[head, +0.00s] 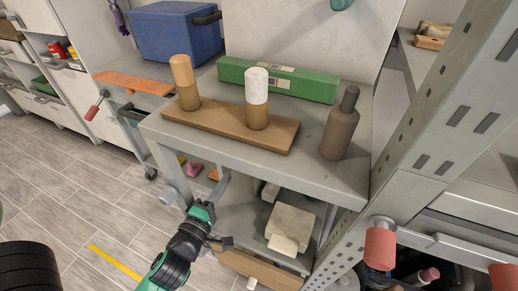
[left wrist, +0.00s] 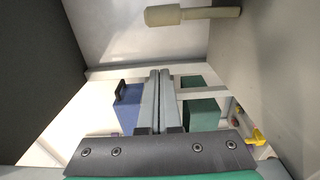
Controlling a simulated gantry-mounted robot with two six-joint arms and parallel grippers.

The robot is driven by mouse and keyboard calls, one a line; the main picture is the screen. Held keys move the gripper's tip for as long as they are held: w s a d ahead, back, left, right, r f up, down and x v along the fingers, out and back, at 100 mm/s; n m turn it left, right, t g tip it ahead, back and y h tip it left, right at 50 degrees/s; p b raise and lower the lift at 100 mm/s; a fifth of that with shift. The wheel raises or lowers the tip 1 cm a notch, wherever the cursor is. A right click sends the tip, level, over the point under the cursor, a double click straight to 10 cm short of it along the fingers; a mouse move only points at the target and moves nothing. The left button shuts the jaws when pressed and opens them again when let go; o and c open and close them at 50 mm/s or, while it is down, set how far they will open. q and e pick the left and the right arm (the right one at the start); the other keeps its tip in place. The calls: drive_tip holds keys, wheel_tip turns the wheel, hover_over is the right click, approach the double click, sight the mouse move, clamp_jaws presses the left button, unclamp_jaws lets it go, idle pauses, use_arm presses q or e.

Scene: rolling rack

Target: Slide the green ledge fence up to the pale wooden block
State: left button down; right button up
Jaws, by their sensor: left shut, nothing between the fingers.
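A long green bar (head: 280,80) with pale labels lies along the back of the rack's grey top shelf; it looks like the ledge fence. A pale block (head: 290,224) sits on the lower shelf, with a smaller pale piece against its front; I cannot tell whether it is wood. My left gripper (head: 224,181) is at the rack's front left, below the top shelf's front edge and left of the pale block. In the left wrist view its fingers (left wrist: 158,74) are together and empty. My right gripper is not in view.
A brown board (head: 228,127) with two upright cylinders and a brown bottle (head: 340,128) stand on the top shelf (head: 225,153). A blue box (head: 178,35) is behind left. A perforated grey post (head: 420,140) rises at right. Tiled floor is open at left.

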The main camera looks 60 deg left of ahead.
use_arm(q)
drive_tip(key=w+a+b, duration=0.1)
drive_tip(key=w+a, duration=0.1)
drive_tip(key=w, duration=0.6)
drive_tip(key=shift+f, duration=0.15)
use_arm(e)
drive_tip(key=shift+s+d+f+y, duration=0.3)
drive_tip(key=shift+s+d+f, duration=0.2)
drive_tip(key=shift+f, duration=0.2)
use_arm(q)
drive_tip(key=shift+s, duration=0.1)
